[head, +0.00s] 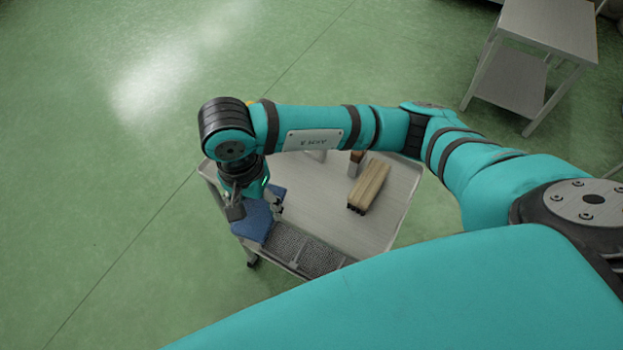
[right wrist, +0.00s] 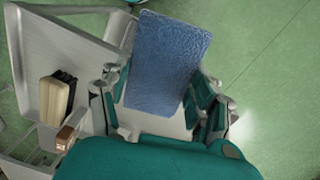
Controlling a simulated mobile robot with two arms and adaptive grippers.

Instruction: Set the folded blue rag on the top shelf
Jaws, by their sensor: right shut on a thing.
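The folded blue rag (head: 254,222) is at the left corner of a grey metal cart (head: 388,215). My right gripper (head: 254,206) points down and is shut on the rag. In the right wrist view the rag (right wrist: 167,58) sticks out flat between the two fingers (right wrist: 158,100) of this gripper. I cannot tell whether the rag touches the cart top or hangs just above it. At the upper right stands a grey metal stand with a bare top shelf (head: 550,25) and a lower shelf (head: 515,82). My left gripper is not in view.
On the cart lie a wooden brush (head: 370,185) with dark bristles, a small brown-topped object (head: 356,158) and a dark grey mesh piece (head: 300,248) near the front edge. Green floor (head: 90,180) lies open to the left and between cart and stand.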

